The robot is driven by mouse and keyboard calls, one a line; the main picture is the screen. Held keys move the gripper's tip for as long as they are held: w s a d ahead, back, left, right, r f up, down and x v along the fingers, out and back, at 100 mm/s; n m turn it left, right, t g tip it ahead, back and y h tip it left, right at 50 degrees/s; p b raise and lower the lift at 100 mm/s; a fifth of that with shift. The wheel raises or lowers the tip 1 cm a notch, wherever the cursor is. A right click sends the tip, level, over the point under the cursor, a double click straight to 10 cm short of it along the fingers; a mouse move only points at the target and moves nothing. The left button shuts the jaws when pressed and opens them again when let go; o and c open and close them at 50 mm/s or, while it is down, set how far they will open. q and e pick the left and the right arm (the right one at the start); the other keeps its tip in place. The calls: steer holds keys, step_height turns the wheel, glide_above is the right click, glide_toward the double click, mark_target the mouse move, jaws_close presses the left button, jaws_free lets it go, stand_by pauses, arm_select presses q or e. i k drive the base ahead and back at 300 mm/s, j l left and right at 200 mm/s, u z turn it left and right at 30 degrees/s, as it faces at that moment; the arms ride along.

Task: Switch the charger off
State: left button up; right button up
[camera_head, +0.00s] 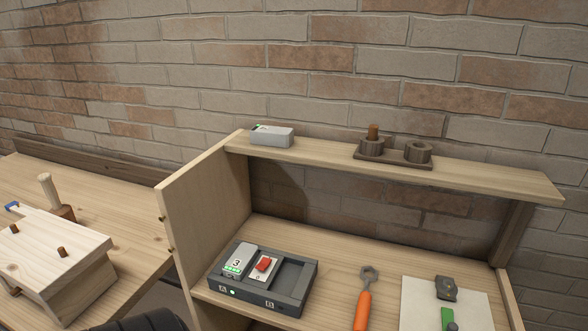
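The charger (262,299) is a dark grey box on the lower shelf, with bays marked A and B. A light grey battery marked 3 (237,262) sits in the left bay, with several green lights at its front end. A red rocker switch (263,265) sits on a pale plate beside the battery. A green light (233,292) glows on the charger's front edge near the A mark. The right bay looks empty. I cannot tell the switch's position from its tilt. Neither of my grippers is clearly in view.
A grey box with a green mark (272,136) and a dark holder (395,157) stand on the upper shelf. An orange-handled wrench (363,306) lies right of the charger. A white sheet (420,310) with small parts lies farther right. A wooden side panel (205,215) rises left of the charger.

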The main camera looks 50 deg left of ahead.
mark_target(265, 262)
steer(key=u, duration=1.8)
steer(key=k+u, duration=0.1)
steer(key=u, duration=0.35)
steer(key=k+u, duration=0.1)
steer(key=u, duration=0.35)
steer(key=j, duration=0.1)
